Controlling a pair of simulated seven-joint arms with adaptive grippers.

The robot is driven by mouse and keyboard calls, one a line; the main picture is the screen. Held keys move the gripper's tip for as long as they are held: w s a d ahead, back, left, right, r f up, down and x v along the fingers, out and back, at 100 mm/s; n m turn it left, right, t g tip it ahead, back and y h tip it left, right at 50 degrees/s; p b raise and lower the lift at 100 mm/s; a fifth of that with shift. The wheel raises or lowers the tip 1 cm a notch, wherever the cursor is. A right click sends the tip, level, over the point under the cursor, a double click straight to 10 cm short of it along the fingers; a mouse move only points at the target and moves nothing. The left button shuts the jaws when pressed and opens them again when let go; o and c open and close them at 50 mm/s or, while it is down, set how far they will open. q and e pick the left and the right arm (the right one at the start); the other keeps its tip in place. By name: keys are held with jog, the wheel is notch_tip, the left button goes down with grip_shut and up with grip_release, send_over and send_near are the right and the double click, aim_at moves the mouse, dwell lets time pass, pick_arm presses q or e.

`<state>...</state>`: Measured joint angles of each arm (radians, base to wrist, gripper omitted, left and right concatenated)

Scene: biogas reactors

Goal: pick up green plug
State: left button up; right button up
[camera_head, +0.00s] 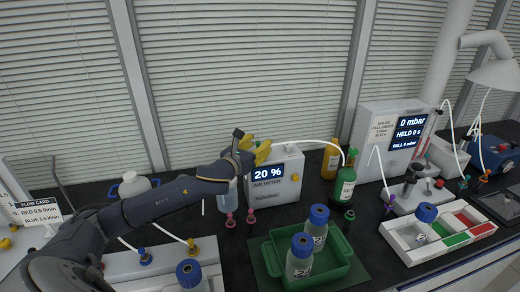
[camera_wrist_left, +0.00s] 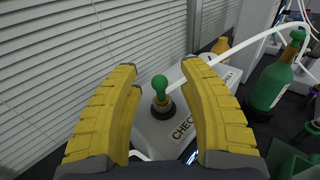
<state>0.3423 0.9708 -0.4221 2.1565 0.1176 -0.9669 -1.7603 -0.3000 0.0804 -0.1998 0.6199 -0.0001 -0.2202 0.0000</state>
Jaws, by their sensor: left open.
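A green plug (camera_wrist_left: 160,87) with a round head stands upright in a dark collar on top of the white air meter box (camera_wrist_left: 157,130), near a label of which "CHEC" is legible. In the left wrist view it lies between the two yellow fingers of my left gripper (camera_wrist_left: 162,78), which are open and apart from it on both sides. In the head view my left gripper (camera_head: 257,151) is above the air meter (camera_head: 289,178), which reads 20 %, and the plug is hidden behind it. My right gripper is in neither view.
A white hose runs from the meter toward a green bottle (camera_head: 344,185). An orange bottle (camera_head: 331,158) stands behind it. A green tray (camera_head: 341,273) holds blue-capped bottles in front. The blinds are close behind.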

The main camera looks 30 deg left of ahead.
pick_arm(q)
grip_shut()
dwell(0.3)
jog(key=shift+r, duration=0.15)
